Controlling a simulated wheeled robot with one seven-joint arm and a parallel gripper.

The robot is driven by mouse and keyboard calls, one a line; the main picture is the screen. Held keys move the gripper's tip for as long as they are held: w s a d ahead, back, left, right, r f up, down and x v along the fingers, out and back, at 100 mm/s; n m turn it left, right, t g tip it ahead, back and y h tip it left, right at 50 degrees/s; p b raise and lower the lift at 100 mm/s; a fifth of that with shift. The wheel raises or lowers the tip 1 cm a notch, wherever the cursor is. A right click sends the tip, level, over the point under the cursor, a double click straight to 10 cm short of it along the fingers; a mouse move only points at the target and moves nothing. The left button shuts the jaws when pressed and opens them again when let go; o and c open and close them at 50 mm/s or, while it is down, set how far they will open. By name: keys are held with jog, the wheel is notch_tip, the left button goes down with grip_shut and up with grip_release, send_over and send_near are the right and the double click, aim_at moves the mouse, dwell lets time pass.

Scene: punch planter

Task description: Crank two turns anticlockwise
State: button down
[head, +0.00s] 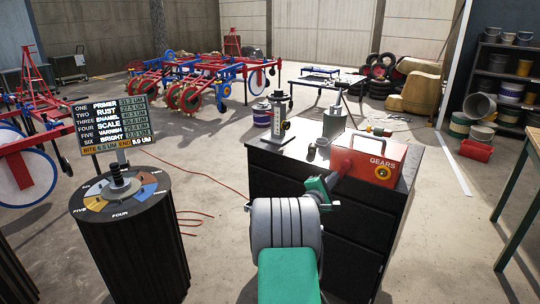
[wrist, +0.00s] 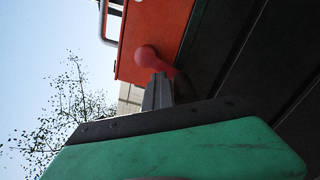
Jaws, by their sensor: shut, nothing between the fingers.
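The red gearbox marked GEARS (head: 375,160) stands on the dark cabinet's top, with a round yellow-ringed dial on its front. A red crank knob (head: 342,163) shows at its left end. In the wrist view the round knob (wrist: 147,56) and a short red piece beside it lie in front of the red box wall (wrist: 155,25). My gripper (head: 332,181) is just in front of the knob, and its grey fingers (wrist: 158,88) are shut and empty. The fingertips are close to the knob; I cannot tell whether they touch. The crank's arm is mostly hidden.
A dark drawer cabinet (head: 310,225) carries the gearbox, a grey post gauge (head: 277,118) and a grey canister (head: 334,122). A dark drum with a coloured dial (head: 120,195) and a sign (head: 112,123) stand left.

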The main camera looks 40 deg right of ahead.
aim_at(332, 191)
jog(key=shift+y, duration=0.4)
jog(key=f, duration=0.4)
jog(key=shift+s+a+f, duration=0.25)
jog(key=shift+s+f, duration=0.1)
jog(key=shift+s, duration=0.05)
jog(key=shift+a, duration=0.1)
jog(key=s+a, duration=0.1)
jog(key=a, duration=0.7)
jog(key=shift+s+r, duration=0.2)
jog(key=shift+r, duration=0.25)
